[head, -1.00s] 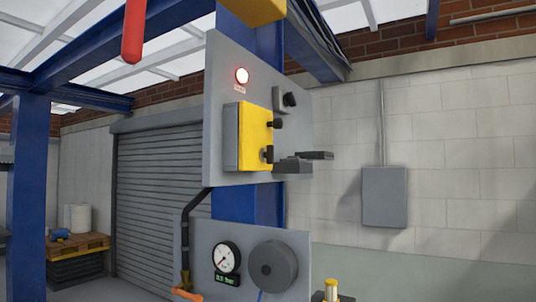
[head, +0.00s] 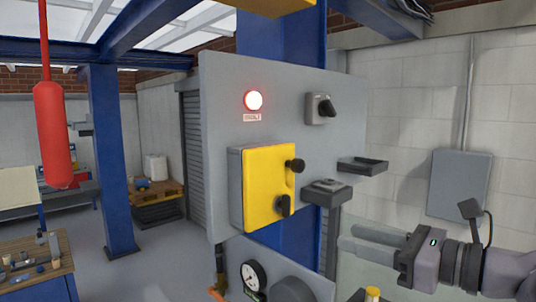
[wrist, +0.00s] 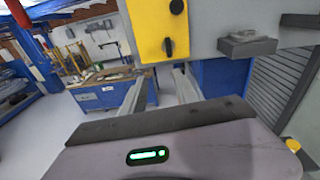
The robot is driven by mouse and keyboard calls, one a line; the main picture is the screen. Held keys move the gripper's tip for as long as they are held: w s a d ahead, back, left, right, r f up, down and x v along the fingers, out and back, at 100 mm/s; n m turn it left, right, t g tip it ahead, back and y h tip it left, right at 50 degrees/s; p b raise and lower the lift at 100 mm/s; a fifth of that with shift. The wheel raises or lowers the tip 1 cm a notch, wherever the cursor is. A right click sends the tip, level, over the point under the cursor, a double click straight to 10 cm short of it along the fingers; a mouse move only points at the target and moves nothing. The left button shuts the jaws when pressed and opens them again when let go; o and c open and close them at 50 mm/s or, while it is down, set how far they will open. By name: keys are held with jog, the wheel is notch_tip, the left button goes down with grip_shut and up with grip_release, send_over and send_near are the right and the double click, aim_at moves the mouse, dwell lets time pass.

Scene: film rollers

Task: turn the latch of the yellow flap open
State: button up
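The yellow flap (head: 262,190) is shut on the front of a grey box on the upright grey panel. Its latch (head: 284,206), a small black turn-handle, sits at the flap's lower right. A black round knob (head: 297,165) is above it. My gripper (head: 346,238) is to the right of the flap and a little lower, fingers pointing left, apart from the panel. In the wrist view the flap (wrist: 155,28) and the roughly upright latch (wrist: 168,47) show beyond and above my fingers (wrist: 161,76). The fingers are spread with nothing between them.
A small dark ledge block (head: 326,191) and a shelf (head: 363,166) stick out from the panel right of the flap. A rotary switch (head: 321,108) and lit red lamp (head: 254,100) are above. A gauge (head: 253,276) is below. A red cylinder (head: 53,133) hangs at left.

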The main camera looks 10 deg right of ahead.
notch_tip(320, 180, up, 3)
jog(key=d+m, duration=0.1)
jog(key=d, duration=0.2)
jog(key=t+p, duration=0.1)
send_near(290, 196)
jog(key=p+x, duration=0.2)
jog(key=x, duration=0.6)
jog(key=shift+w+a, duration=0.15)
jog(key=shift+a, duration=0.1)
grip_shut()
